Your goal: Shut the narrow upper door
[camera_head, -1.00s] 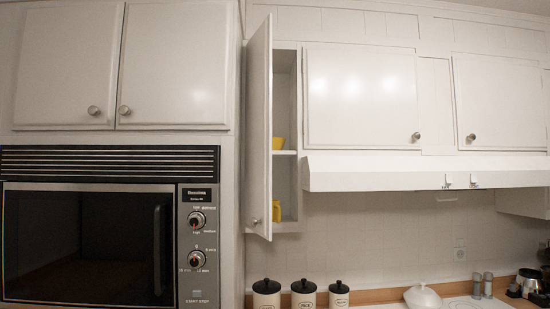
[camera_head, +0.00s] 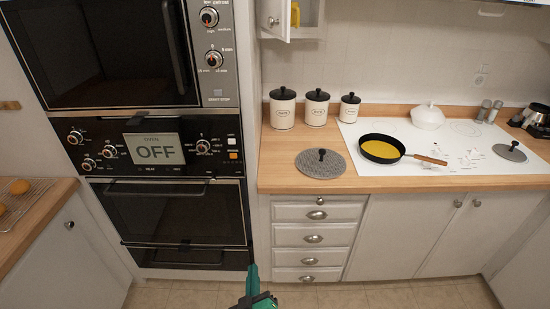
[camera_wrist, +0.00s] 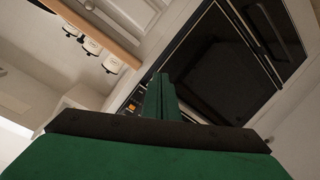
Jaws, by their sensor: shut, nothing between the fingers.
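The narrow upper door (camera_head: 274,14) shows only its lower end with a round knob, at the top edge of the head view. It stands open, swung out from the narrow cabinet (camera_head: 311,18), whose lower shelf and a yellow item (camera_head: 295,14) inside are visible. The rest of the door is cut off. My green gripper (camera_head: 252,270) is low at the bottom of the head view, in front of the ovens and far below the door. In the wrist view my gripper (camera_wrist: 164,92) has its fingers together and empty. The door cannot be made out there.
Wall ovens (camera_head: 170,200) stand at the left. The wooden counter (camera_head: 280,160) holds canisters (camera_head: 283,108), a grey lid (camera_head: 320,165) and a pan (camera_head: 381,148) with yellow contents. Its front edge juts out above the drawers. Floor (camera_head: 350,294) in front looks clear.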

